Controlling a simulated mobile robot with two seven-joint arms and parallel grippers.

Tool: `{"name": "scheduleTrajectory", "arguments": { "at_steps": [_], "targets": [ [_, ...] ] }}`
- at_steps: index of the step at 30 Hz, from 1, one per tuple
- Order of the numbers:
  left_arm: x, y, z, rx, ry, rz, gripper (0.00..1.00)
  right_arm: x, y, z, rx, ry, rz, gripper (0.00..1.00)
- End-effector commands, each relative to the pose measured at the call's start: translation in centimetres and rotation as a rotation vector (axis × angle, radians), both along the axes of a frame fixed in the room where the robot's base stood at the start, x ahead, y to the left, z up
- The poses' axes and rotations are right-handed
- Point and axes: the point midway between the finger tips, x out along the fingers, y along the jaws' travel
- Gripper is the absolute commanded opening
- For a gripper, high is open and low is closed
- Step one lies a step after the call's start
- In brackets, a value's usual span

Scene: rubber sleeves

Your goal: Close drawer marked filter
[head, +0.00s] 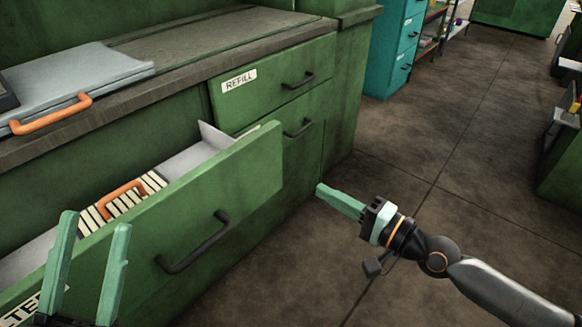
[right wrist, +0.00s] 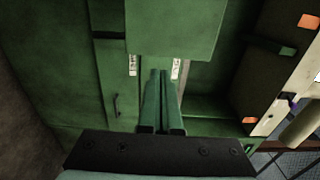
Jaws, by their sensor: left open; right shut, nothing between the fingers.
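The drawer with the partly visible label "LTE" (head: 18,311) stands pulled out from the green cabinet, its green front (head: 255,160) angled across the lower left of the head view. Its dark bar handle (head: 193,246) is on that front. Inside show a row of cream slats (head: 150,182) and an orange handle (head: 121,193). My left gripper (head: 96,219) is open and empty at the bottom left, in front of the drawer. My right gripper (head: 320,188) is shut and empty, right of the drawer's right end and apart from it; it also shows in the right wrist view (right wrist: 160,74).
The worktop (head: 200,45) holds a grey case (head: 80,80) with an orange handle. A teal cabinet (head: 385,50) stands farther back. The floor (head: 430,130) to the right is clear.

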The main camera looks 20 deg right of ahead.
Motion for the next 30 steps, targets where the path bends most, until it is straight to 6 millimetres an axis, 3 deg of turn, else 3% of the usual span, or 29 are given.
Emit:
{"name": "scheduleTrajectory", "arguments": {
  "at_steps": [6,16,30],
  "targets": [
    [-0.1,0.1,1.4,0.006,-0.01,0.007,0.5,2.7,1.9,0.4,0.005,-0.002,0.001,0.0],
    [-0.1,0.1,1.6,0.009,-0.018,0.014,0.5,6.7,4.6,0.0,0.002,-0.001,0.001,0.0],
    [0.0,0.2,1.5,0.003,-0.013,0.016,0.5,7.8,5.4,0.0,-0.001,0.0,0.002,0.0]
  ]
}}
